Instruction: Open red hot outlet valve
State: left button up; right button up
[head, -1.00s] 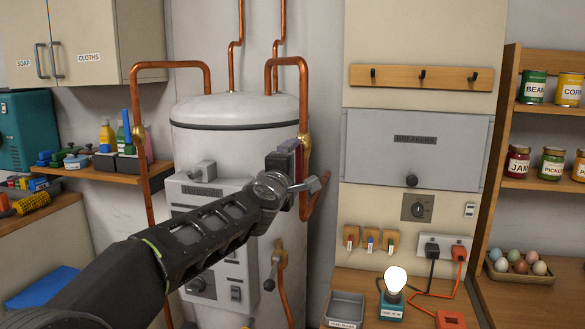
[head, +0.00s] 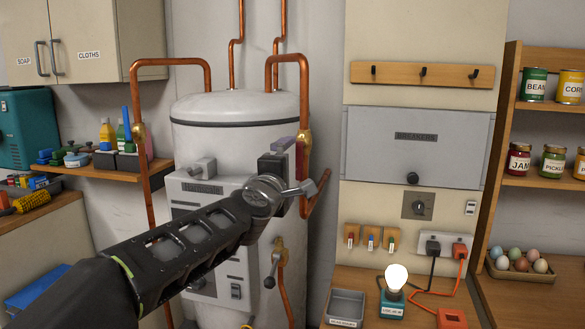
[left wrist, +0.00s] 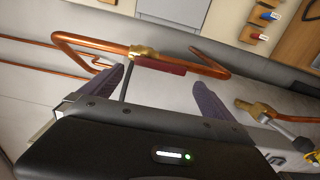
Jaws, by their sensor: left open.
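The red valve handle (left wrist: 160,66) shows in the left wrist view as a flat red bar on a brass valve body (left wrist: 143,51) in a copper pipe. The brass body also shows in the head view (head: 304,138), at the upper right of the white tank. My left gripper (head: 287,147) is open in front of this valve. Its purple fingers lie on either side of the red bar in the left wrist view, with gaps visible between bar and fingers. My right gripper is in neither view.
The white tank (head: 235,112) stands behind my left arm, with copper pipes on both sides. A lower brass valve with a grey lever (head: 272,270) sits beneath the gripper. A grey breaker panel (head: 415,148) and a lit bulb (head: 396,277) are to the right.

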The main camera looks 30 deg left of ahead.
pick_arm(q)
jog(key=v, duration=0.3)
jog(key=shift+s+d, duration=0.1)
jog(key=shift+s, duration=0.15)
dwell(0.4)
